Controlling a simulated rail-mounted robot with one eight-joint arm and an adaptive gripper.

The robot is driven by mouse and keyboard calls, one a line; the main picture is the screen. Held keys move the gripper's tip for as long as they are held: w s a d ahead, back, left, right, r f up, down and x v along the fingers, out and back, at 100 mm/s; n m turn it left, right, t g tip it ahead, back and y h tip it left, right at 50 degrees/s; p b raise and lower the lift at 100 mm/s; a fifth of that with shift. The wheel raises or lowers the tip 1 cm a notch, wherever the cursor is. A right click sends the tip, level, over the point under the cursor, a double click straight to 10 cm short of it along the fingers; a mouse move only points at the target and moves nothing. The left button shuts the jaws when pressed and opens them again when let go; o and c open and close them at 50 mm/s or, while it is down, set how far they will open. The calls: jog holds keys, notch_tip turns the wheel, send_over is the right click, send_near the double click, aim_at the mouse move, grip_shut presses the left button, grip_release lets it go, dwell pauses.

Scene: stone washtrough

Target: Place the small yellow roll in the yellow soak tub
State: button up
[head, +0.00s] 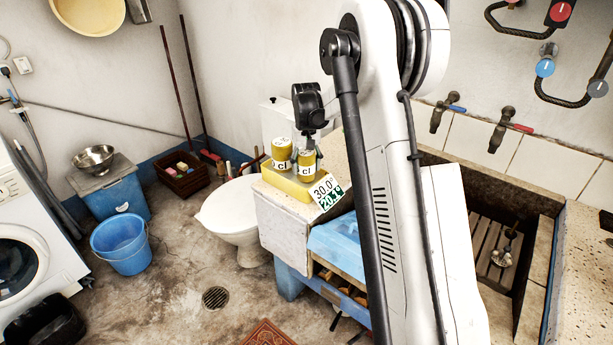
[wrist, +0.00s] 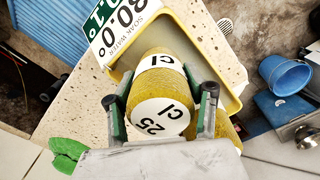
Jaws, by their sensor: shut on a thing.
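The yellow soak tub (head: 285,184) stands on the speckled stone ledge, with a white and green sign reading 30.0 and 20.1 at its corner. My gripper (head: 310,157) points down over the tub and is shut on a yellow roll (head: 307,168) with a white Cl label. In the wrist view this roll (wrist: 158,95) sits between both fingers (wrist: 162,108), over the tub (wrist: 238,72). A second yellow roll (head: 281,150) is beside it in the head view. I cannot tell whether the held roll touches the tub floor.
The stone ledge (head: 340,155) surrounds the tub, and the toilet (head: 232,212) is to its left. A blue bucket (head: 120,243) stands on the floor. The stone trough (head: 535,190) and taps (head: 505,125) are at the right.

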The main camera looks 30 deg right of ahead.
aim_at(307, 175)
jog(key=shift+d+f, duration=0.15)
jog(key=shift+f, duration=1.95)
jog(key=shift+f, duration=0.2)
jog(key=o, duration=1.5)
jog(key=shift+r, duration=0.2)
